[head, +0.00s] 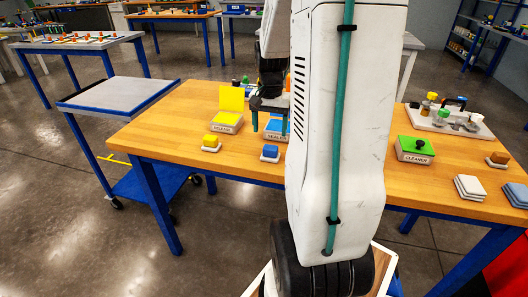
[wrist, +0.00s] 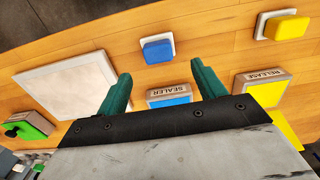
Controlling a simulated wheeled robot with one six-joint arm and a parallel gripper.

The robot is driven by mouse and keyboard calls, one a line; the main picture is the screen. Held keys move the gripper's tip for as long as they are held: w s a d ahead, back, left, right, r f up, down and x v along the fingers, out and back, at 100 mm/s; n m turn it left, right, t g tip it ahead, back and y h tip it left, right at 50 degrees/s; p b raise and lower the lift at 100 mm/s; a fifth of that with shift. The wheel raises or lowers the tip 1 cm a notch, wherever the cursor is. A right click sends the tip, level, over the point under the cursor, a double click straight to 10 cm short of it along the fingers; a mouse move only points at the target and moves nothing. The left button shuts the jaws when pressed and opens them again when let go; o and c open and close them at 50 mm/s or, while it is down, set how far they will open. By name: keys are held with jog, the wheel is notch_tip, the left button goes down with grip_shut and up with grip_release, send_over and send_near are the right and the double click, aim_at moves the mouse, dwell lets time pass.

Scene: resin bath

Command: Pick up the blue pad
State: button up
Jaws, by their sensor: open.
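The blue pad (head: 270,151) is a small blue block on a white base on the wooden table, in front of the box labelled SEALER (head: 277,136). In the wrist view the blue pad (wrist: 157,51) lies beyond my fingertips, roughly midway between them from side to side. My gripper (wrist: 160,70) is open and empty, its two teal fingers wide apart above the SEALER box (wrist: 170,92), which has a blue face. In the head view my gripper is partly hidden by my arm.
A yellow pad (head: 210,141) sits left of the blue one, by the RELEASE box (head: 228,124) with its upright yellow panel. A green-topped CLEANER box (head: 414,150) is on the right. A large pale slab (wrist: 68,85) shows in the wrist view. Bare wood surrounds the blue pad.

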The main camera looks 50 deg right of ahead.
aim_at(270, 147)
jog(key=f, duration=0.8)
jog(key=shift+s, duration=0.2)
jog(key=shift+c, duration=0.3)
jog(key=c, duration=1)
